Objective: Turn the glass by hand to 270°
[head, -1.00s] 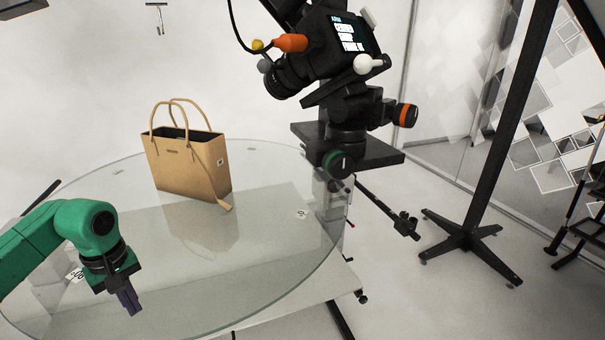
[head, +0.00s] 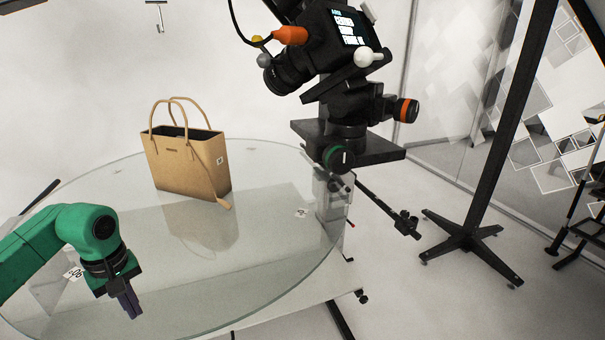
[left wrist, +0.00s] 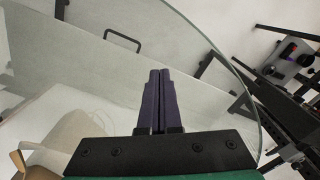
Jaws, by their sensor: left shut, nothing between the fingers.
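The round glass plate (head: 275,235) lies flat in the head view, with a tan handbag (head: 190,160) standing upright on it toward the back. Small white labels sit on the glass, one at the right (head: 301,212) and one beside my left arm (head: 74,273). My left gripper (head: 133,308) is over the near left part of the glass, fingers shut and pointing down. The left wrist view shows the shut fingers (left wrist: 159,85) with nothing between them and the curved glass edge (left wrist: 243,85) to their right. I cannot tell whether the fingertips touch the glass. My right gripper is out of view.
A camera (head: 320,50) on a black mount stands at the right edge of the glass. A black stand (head: 468,235) is on the floor at right. The glass between my left gripper and the handbag is clear.

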